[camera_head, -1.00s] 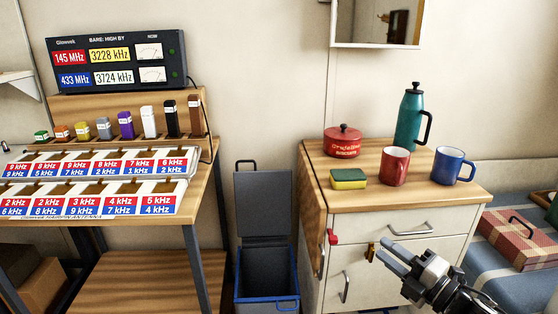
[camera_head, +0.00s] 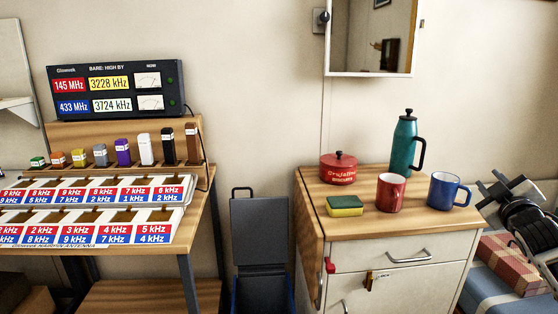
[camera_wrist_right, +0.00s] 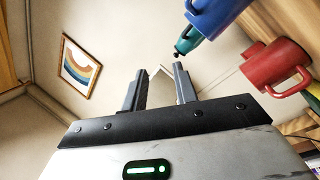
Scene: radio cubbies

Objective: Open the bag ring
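A dark grey bin stands on the floor between the wooden desk and the white cabinet. Its lid (camera_head: 260,232) is raised upright. A blue ring (camera_head: 236,286) edges the bin's mouth; only its upper part shows at the bottom of the head view, so I cannot tell whether it is open or shut. My right gripper (camera_head: 491,184) is at the right side of the head view, right of the blue mug and far from the bin. In the right wrist view its two fingers (camera_wrist_right: 162,88) are apart with nothing between them. My left gripper is not visible.
The cabinet top (camera_head: 318,200) holds a red pot (camera_head: 339,170), sponge (camera_head: 345,206), red mug (camera_head: 391,193), blue mug (camera_head: 445,190) and teal flask (camera_head: 405,145). The desk (camera_head: 204,200) carries a radio (camera_head: 120,88) and labelled cubbies. A checked case (camera_head: 512,265) lies at right.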

